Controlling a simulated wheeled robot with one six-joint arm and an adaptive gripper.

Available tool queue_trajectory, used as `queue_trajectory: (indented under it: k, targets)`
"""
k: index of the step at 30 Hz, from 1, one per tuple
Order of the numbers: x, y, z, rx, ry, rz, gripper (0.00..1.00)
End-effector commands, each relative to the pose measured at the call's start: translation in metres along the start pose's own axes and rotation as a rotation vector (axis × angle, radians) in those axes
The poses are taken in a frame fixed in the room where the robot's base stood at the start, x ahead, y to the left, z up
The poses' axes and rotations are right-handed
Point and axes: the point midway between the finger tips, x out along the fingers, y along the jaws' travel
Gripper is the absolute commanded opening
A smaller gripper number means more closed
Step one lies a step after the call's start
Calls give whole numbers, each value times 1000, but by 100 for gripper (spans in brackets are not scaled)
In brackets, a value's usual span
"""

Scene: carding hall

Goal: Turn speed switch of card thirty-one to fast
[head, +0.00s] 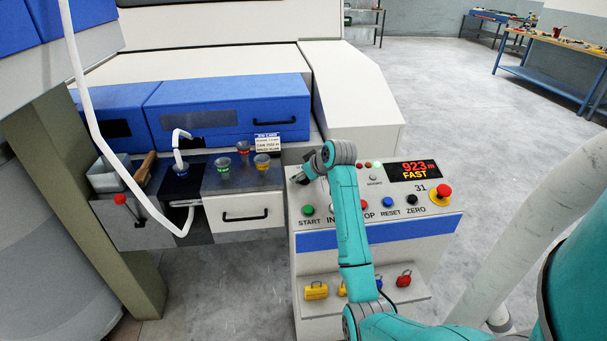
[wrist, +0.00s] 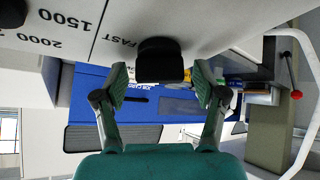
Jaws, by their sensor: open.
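The control panel (head: 450,197) of card 31 stands in the middle of the head view, with "31" printed near its right end. Its display (head: 414,171) reads 923 and FAST. My gripper (head: 303,174) is at the panel's far left corner. In the wrist view my gripper (wrist: 160,88) is open, with one finger on either side of a black knob (wrist: 160,60). The word FAST is printed beside this knob. I see no clear contact between fingers and knob. The knob's pointer direction cannot be made out. In the head view my gripper and arm cover the knob.
A second black knob (wrist: 12,12) with 1500 and 2000 marks is beside it. START (head: 308,210), RESET (head: 387,202) and ZERO (head: 412,200) buttons and a red emergency button (head: 443,191) line the panel. Open floor lies right.

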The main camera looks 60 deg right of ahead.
Motion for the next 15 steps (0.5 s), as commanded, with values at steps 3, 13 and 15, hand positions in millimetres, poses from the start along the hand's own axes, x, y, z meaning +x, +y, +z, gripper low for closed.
queue_trajectory:
  k: [3,13,15]
  targets:
    - [0,0,0,0,0,0,48]
    - [0,0,0,5,0,3,11]
    - [0,0,0,15,0,9,11]
